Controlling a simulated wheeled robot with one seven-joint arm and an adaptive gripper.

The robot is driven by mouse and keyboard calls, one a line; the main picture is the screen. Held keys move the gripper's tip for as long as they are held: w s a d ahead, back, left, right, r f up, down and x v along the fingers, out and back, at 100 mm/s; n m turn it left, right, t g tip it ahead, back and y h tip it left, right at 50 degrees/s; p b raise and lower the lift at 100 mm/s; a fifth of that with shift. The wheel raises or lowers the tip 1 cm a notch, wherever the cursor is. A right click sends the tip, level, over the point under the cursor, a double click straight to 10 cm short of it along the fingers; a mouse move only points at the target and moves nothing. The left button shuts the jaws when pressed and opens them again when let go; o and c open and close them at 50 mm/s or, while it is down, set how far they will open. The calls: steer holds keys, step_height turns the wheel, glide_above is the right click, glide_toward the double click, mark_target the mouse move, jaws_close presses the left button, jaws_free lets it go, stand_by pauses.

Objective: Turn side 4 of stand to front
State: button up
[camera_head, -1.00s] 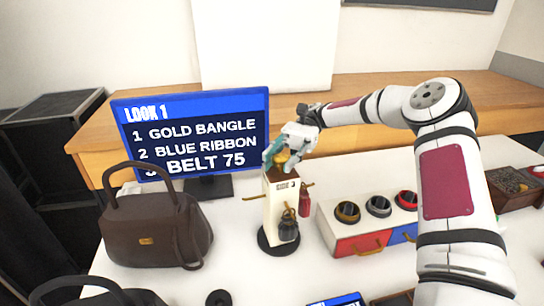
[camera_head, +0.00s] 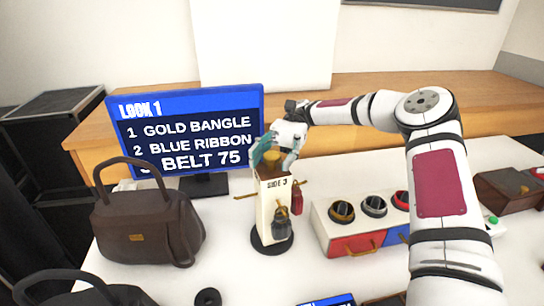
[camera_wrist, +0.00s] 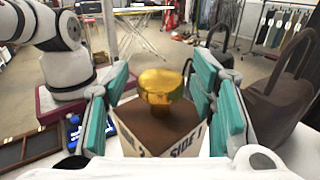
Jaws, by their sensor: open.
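The stand (camera_head: 272,212) is a cream block with a brown top on a round black base. The face toward the head camera reads SIDE 3. A dark pouch (camera_head: 281,224) hangs on that face and a red one (camera_head: 297,199) hangs on the right. In the wrist view, a gold knob (camera_wrist: 161,88) rises from the brown top, and the nearest face (camera_wrist: 186,146) reads SIDE with a figure that looks like 1. My gripper (camera_head: 268,152) is at the top of the stand. Its teal fingers are open on either side of the knob, apart from it in the wrist view.
A screen (camera_head: 188,128) listing LOOK 1 stands behind left. A brown handbag (camera_head: 150,222) is left of the stand. A drawer box (camera_head: 335,232) with several ringed holders on top stands close on the right. A black ring (camera_head: 207,298) lies in front.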

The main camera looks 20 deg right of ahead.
steer(key=shift+r, duration=0.1)
step_height(320, 180, up, 10)
steer(key=shift+f, duration=0.1)
stand_by(0.5)
